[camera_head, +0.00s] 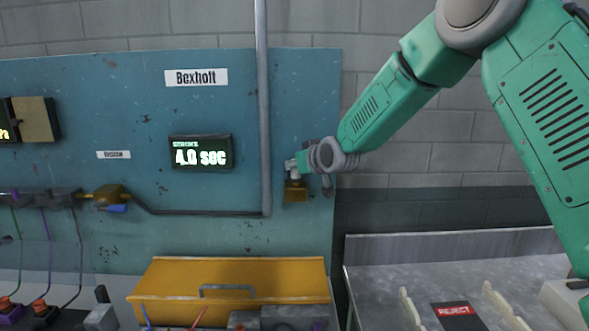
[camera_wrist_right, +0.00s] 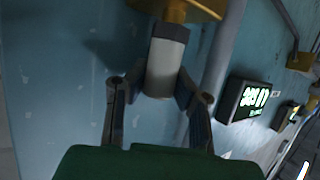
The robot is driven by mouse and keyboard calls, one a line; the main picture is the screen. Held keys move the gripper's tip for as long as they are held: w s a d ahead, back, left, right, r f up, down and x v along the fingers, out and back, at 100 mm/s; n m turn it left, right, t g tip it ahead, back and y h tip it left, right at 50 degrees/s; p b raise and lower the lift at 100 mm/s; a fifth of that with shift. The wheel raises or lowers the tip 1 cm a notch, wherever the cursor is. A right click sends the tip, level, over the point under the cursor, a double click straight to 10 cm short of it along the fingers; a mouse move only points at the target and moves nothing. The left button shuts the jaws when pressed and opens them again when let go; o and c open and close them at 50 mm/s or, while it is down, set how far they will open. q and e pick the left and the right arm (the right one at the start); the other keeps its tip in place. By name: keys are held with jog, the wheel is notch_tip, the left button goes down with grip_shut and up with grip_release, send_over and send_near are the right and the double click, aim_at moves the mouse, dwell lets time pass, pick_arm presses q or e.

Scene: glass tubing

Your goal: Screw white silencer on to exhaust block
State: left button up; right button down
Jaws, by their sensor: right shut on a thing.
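The white silencer (camera_wrist_right: 165,62) is a pale cylinder between the fingers of my right gripper (camera_wrist_right: 160,88) in the right wrist view. The gripper is shut on it. The silencer's far end meets the brass-coloured exhaust block (camera_wrist_right: 190,8), which is cut off by the top edge; I cannot tell how far it is threaded in. In the head view my right gripper (camera_head: 296,168) is at the blue panel, just above the exhaust block (camera_head: 296,192). The silencer is small there and hard to separate from the fingers. My left gripper is not in view.
A grey vertical pipe (camera_head: 262,110) runs down the blue panel (camera_head: 120,90) left of my gripper. A display (camera_head: 201,152) reads 4.0 sec. Below are a yellow box with a handle (camera_head: 165,278) and, right, a metal table (camera_head: 375,285) with a REJECT label (camera_head: 454,310).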

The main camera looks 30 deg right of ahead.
jog(key=shift+a+m+g+h+p, duration=0.1)
jog(key=shift+m+g+h+p, duration=0.25)
jog(key=shift+m+h, duration=0.8)
jog(key=shift+m+h+p, duration=0.55)
jog(key=shift+m+h, duration=0.2)
jog(key=shift+h, duration=0.1)
jog(key=shift+f, duration=0.1)
jog(key=c, duration=1.4)
grip_release()
